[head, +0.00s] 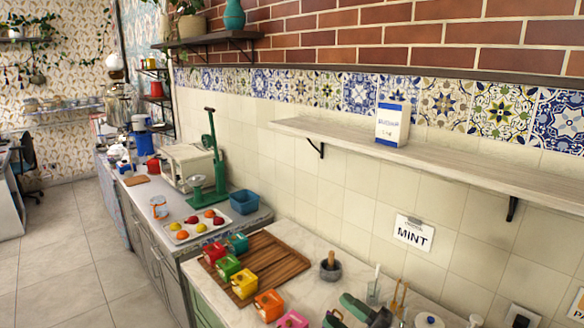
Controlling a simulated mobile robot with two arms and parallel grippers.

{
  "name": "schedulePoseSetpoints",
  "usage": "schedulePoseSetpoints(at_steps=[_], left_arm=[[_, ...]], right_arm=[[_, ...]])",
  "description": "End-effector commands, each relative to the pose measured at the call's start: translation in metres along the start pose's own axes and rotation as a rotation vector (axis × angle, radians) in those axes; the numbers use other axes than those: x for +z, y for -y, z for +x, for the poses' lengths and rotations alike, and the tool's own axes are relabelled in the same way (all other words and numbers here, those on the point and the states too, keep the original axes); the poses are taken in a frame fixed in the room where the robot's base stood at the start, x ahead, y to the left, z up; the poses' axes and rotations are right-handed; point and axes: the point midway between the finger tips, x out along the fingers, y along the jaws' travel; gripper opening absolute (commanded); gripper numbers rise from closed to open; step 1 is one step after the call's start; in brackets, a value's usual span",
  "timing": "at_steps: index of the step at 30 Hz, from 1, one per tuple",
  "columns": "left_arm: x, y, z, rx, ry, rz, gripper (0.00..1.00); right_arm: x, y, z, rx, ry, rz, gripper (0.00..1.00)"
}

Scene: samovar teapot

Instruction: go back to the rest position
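My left gripper is not in this view. I cannot clearly make out my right gripper. A dark green and black shape (362,309) is cut by the bottom edge, right of the middle, and I cannot tell what it is. Small colored boxes stand at a wooden slatted board (285,258) on the counter: red (214,250), green (228,267), yellow (244,284), orange (268,304) and teal (237,243). A pink box (292,320) is at the bottom edge.
A mortar with pestle (330,268) stands right of the board. A fruit tray (190,228), blue bin (244,201) and green stand (216,160) are further back. A wall shelf (440,162) with a white-blue box (392,122) juts out above the counter. The floor (60,260) at left is clear.

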Motion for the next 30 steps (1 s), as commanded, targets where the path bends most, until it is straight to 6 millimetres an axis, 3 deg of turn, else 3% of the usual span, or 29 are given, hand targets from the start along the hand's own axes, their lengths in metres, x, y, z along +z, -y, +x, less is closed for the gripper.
schedulePoseSetpoints(at_steps=[3, 7, 11, 14, 18, 21, 30], left_arm=[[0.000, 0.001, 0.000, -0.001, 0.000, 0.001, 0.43], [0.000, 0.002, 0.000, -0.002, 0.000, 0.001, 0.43], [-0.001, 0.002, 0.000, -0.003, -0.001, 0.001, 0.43], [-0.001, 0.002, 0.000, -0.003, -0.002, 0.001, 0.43], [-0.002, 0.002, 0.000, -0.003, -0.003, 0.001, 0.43], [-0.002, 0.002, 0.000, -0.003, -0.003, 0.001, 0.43], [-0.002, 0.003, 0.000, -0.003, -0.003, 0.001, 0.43]], right_arm=[[0.014, -0.019, -0.025, 0.241, 0.194, 0.125, 0.39], [0.040, -0.024, -0.067, 0.424, 0.468, 0.270, 0.39], [0.062, -0.004, -0.119, 0.510, 0.789, 0.431, 0.39], [0.069, 0.025, -0.162, 0.502, 1.047, 0.563, 0.39], [0.059, 0.074, -0.216, 0.393, 1.365, 0.739, 0.39], [0.043, 0.103, -0.243, 0.287, 1.526, 0.840, 0.39], [-0.020, 0.160, -0.295, -0.063, 1.814, 1.065, 0.39]])
